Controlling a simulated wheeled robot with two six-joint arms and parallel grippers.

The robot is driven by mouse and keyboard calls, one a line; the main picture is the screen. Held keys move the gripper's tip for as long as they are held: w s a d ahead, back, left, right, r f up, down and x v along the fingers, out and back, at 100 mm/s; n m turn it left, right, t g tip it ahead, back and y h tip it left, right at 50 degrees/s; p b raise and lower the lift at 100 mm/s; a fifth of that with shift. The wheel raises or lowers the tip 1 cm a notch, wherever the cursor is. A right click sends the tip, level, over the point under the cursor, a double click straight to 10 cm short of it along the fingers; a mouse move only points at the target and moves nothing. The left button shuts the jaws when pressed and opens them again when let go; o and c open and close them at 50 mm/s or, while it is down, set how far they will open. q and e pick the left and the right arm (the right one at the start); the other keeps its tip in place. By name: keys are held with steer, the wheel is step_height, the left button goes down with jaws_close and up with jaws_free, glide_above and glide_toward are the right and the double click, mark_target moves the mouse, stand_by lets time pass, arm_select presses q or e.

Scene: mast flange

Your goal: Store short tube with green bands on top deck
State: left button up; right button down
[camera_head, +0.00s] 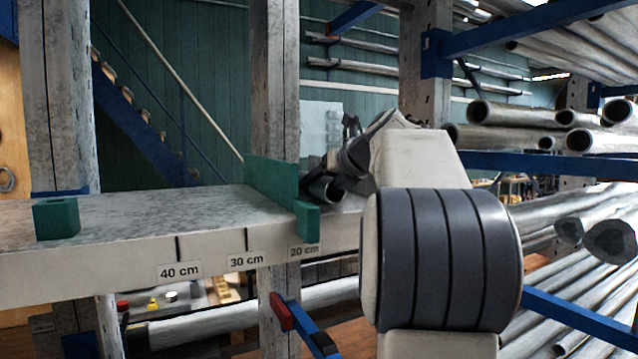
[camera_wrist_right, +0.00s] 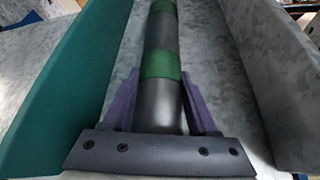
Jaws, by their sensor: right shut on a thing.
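The short tube (camera_wrist_right: 162,45) is dark grey with green bands and runs lengthwise away from my right gripper (camera_wrist_right: 160,105) in the right wrist view. The purple fingers are shut on it, one on each side of its near part. It is in a channel between a green divider (camera_wrist_right: 65,85) on the left and a grey wall (camera_wrist_right: 275,75) on the right. Whether it touches the floor I cannot tell. In the head view a dark tube end (camera_head: 323,189) shows just right of the green divider (camera_head: 272,185), mostly hidden by my right arm. My left gripper is not in view.
The grey deck (camera_head: 150,215) carries labels for 40, 30 and 20 cm on its front edge. A green block (camera_head: 56,218) stands at its left. Metal pipes (camera_head: 520,112) fill the rack at the right. A red-tipped blue bar (camera_head: 300,325) is below the deck.

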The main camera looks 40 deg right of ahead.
stand_by(0.3)
steer(key=shift+c, duration=0.5)
jaws_free()
steer(key=shift+f, duration=0.1)
steer(key=shift+s, duration=0.1)
steer(key=shift+s, duration=0.3)
steer(key=b+v, duration=0.2)
steer(key=v, duration=0.6)
steer(key=shift+s+r, duration=0.3)
steer(key=shift+r, duration=0.05)
steer(key=shift+s+a+r, duration=0.1)
steer(key=shift+s+r, duration=0.15)
steer(key=shift+s, duration=0.15)
